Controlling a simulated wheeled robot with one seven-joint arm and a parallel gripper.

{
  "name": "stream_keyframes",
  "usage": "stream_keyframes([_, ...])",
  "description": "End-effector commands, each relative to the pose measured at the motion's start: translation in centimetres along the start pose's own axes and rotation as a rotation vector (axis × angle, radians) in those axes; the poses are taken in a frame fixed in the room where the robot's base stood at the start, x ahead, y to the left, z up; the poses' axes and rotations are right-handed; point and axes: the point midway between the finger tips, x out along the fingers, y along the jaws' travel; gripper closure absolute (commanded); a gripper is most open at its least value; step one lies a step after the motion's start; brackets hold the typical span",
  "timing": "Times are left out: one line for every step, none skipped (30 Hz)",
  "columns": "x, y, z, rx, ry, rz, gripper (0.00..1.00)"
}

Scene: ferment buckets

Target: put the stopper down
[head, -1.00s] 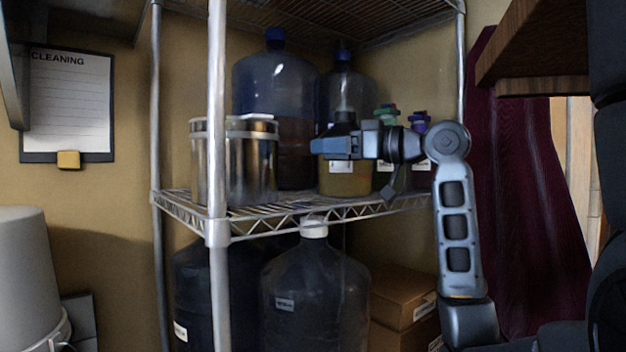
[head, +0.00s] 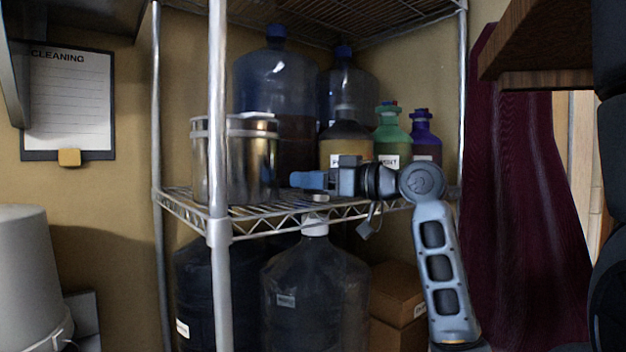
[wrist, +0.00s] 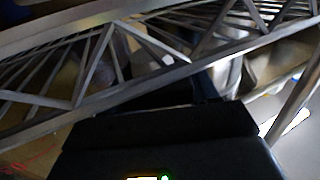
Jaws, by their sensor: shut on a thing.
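My gripper (head: 308,181) is shut, low over the front edge of the wire shelf (head: 282,228) in the head view, in front of the bottles. A small grey piece (head: 314,197) shows just under its fingers; it may be the stopper, but I cannot tell for sure. I cannot tell whether this piece touches the shelf wires. In the wrist view, the dark gripper body (wrist: 160,135) fills the lower middle, close to the shelf's wire truss (wrist: 95,70). No stopper can be made out there.
A steel pot (head: 252,160) stands left of my gripper. An amber bottle (head: 346,150), a green bottle (head: 392,137) and a purple bottle (head: 426,142) stand behind it. A large capped jug (head: 315,290) is below. A shelf post (head: 217,120) rises at front left.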

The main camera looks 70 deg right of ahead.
Motion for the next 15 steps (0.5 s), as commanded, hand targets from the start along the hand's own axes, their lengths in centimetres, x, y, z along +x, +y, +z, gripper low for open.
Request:
stream_keyframes([0.01, -0.01, 0.16, 0.000, 0.000, 0.000, 0.71])
stream_keyframes([0.01, 0.00, 0.28, 0.000, 0.000, 0.000, 0.71])
stream_keyframes([0.00, 0.00, 0.41, 0.000, 0.000, 0.000, 0.71])
stream_keyframes([0.00, 0.00, 0.39, 0.000, 0.000, 0.000, 0.40])
stream_keyframes([0.00, 0.01, 0.30, 0.000, 0.000, 0.000, 0.37])
stream_keyframes([0.00, 0.01, 0.29, 0.000, 0.000, 0.000, 0.33])
stream_keyframes([0.00, 0.01, 0.29, 0.000, 0.000, 0.000, 0.31])
stream_keyframes([0.00, 0.01, 0.29, 0.000, 0.000, 0.000, 0.28])
stream_keyframes([0.00, 0.01, 0.29, 0.000, 0.000, 0.000, 0.24])
stream_keyframes([0.00, 0.01, 0.29, 0.001, 0.000, 0.000, 0.21])
stream_keyframes([0.00, 0.01, 0.29, 0.000, 0.000, 0.000, 0.18])
stream_keyframes([0.00, 0.01, 0.29, 0.001, 0.000, 0.000, 0.16])
stream_keyframes([0.00, 0.01, 0.29, 0.001, 0.000, 0.000, 0.16])
stream_keyframes([0.00, 0.01, 0.29, 0.001, 0.000, 0.000, 0.16])
stream_keyframes([0.00, 0.01, 0.29, 0.001, 0.000, 0.000, 0.16])
